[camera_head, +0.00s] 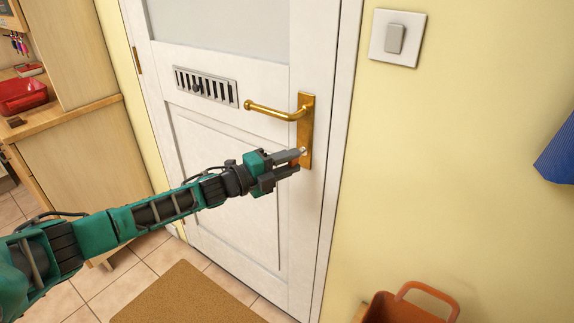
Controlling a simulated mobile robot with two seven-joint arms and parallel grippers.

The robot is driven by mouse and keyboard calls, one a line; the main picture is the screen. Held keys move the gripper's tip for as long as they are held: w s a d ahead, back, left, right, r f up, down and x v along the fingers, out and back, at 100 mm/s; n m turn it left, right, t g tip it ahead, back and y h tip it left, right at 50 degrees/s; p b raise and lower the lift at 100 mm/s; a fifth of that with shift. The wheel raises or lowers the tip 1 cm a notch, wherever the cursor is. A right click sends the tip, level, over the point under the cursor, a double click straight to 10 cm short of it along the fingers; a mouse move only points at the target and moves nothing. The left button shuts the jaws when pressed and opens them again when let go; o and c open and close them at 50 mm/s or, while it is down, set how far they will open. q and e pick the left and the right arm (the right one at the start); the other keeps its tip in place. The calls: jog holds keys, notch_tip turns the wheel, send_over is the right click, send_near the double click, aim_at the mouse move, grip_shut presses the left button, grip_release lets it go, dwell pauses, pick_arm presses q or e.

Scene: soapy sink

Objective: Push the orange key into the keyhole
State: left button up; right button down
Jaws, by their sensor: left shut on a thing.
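My left gripper (297,161) reaches in from the left, with its fingertips at the lower part of the brass door plate (307,115). It is shut on the orange key (294,163), of which only a small orange patch shows between the fingers. The keyhole is hidden behind the fingertips, so I cannot tell whether the key is in it or just in front of it. The brass lever handle (270,110) stands above the gripper and points left. My right gripper is not in view.
The white door (225,140) is shut and has a slotted metal vent (206,86). A light switch (397,38) is on the yellow wall. An orange basket (410,308) stands at the lower right, and a brown mat (190,295) lies before the door. Wooden furniture (82,150) is at left.

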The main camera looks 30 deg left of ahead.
pick_arm(q)
jog(key=shift+w+d+b, duration=0.15)
jog(key=shift+w+b, duration=0.35)
jog(key=shift+w, duration=0.55)
jog(key=o, duration=1.1)
jog(key=shift+s, duration=0.1)
jog(key=v, duration=1.3)
jog(key=s+d+f+n+g+y, duration=0.1)
jog(key=s+d+f+n+y, duration=0.1)
jog(key=s+d+f+n, duration=0.3)
jog(key=s+d+f+n+g+y+p, duration=0.1)
jog(key=s+d+f+n+g+y, duration=0.1)
jog(key=s+d+f+n, duration=0.4)
jog(key=s+d+f+n+g+y, duration=0.1)
jog(key=s+d+f+n+y, duration=0.2)
jog(key=s+d+f+n, duration=0.3)
jog(key=shift+s+f+n+g, duration=0.15)
jog(key=shift+s+f+n, duration=0.5)
jog(key=shift+n, duration=0.5)
jog(key=shift+s+f+n+g, duration=0.15)
jog(key=shift+s+f+n, duration=0.3)
jog(key=shift+f+n, duration=0.55)
